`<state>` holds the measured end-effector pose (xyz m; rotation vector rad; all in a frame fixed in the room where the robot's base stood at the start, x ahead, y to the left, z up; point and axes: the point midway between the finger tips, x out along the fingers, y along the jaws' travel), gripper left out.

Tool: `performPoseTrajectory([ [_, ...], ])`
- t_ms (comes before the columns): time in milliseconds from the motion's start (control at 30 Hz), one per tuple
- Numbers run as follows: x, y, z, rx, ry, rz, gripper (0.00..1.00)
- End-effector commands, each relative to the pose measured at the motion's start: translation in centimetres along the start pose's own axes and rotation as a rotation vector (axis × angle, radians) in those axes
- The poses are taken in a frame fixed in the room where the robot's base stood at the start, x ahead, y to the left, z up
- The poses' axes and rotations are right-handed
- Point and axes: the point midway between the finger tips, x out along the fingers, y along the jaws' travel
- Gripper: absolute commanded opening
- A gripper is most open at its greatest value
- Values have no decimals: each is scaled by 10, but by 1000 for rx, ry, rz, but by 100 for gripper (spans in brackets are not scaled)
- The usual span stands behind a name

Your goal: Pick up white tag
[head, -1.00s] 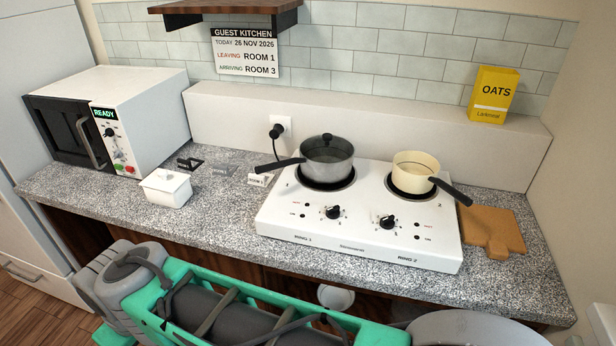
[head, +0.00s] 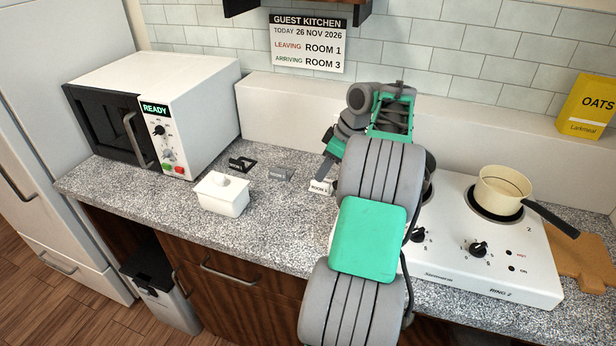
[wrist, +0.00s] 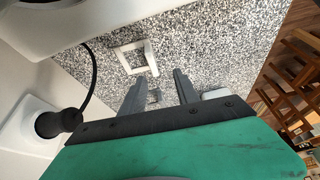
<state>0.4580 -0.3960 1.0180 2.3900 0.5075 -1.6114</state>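The white tag (head: 320,187) stands on the speckled counter just left of the hob, with room lettering on its front. In the wrist view the white tag (wrist: 151,57) shows as a hollow white frame beyond the fingertips. My gripper (wrist: 159,80) is open, its two dark fingers apart with nothing held. In the head view my gripper (head: 326,168) is just above and behind the white tag, apart from it as far as I can tell. A grey tag (head: 281,174) and a black tag (head: 240,163) stand further left.
The hob (head: 480,262) lies to the right with a cream pan (head: 503,187). My arm hides the grey pot. A black plug and cable (wrist: 70,119) are close in the wrist view.

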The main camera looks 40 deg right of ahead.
Motion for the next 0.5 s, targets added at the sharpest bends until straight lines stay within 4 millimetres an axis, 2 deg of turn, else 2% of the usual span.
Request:
performPoseTrajectory([
  [33, -1, 8, 11, -8, 2, 2, 37],
  [100, 3, 12, 17, -21, 4, 1, 37],
  [367, 40, 11, 14, -25, 4, 0, 37],
  [500, 65, 12, 13, -23, 4, -1, 37],
])
